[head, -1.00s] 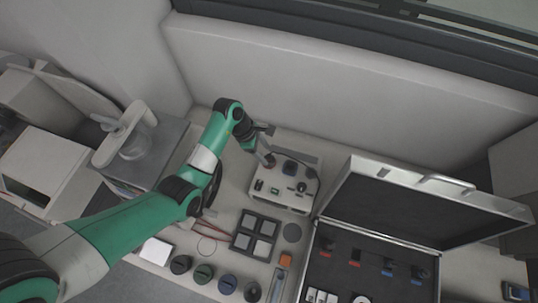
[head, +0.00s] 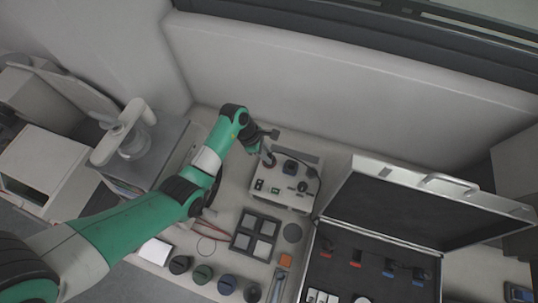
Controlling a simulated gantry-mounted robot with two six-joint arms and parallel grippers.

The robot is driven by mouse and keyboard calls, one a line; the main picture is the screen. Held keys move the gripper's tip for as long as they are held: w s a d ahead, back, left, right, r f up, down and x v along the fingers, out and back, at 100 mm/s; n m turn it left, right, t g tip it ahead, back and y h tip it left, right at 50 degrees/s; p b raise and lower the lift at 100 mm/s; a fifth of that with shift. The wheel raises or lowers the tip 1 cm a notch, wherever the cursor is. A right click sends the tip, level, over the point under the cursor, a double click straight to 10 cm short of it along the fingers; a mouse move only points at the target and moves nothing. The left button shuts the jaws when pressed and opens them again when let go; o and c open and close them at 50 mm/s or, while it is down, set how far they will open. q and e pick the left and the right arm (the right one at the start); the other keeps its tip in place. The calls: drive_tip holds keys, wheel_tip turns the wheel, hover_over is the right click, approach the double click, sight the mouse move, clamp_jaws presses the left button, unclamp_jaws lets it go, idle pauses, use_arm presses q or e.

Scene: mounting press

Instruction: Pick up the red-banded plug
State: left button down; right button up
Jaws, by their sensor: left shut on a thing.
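My left gripper (head: 268,161) is at the back left corner of the pale control box (head: 282,205). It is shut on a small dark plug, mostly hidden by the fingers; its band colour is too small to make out. In the open case, two plugs with red bands stand in the dark foam: one at the left (head: 326,253) and one beside it (head: 355,264). Plugs with blue bands (head: 388,272) stand to their right. My right gripper is not in view.
The open case (head: 309,262) has its lid (head: 385,205) raised behind it, right of the box. A wall stands behind.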

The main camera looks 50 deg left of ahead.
use_arm(q)
wheel_tip(320, 180, up, 4)
drive_tip(key=shift+s+d+p, duration=0.1)
drive_tip(key=shift+d+p, duration=0.05)
drive_tip(key=shift+p, duration=0.45)
drive_tip(key=s+d+r+p, duration=0.5)
drive_tip(key=s+d+r, duration=0.4)
drive_tip(key=shift+s+d, duration=0.3)
drive_tip(key=shift+d, duration=0.1)
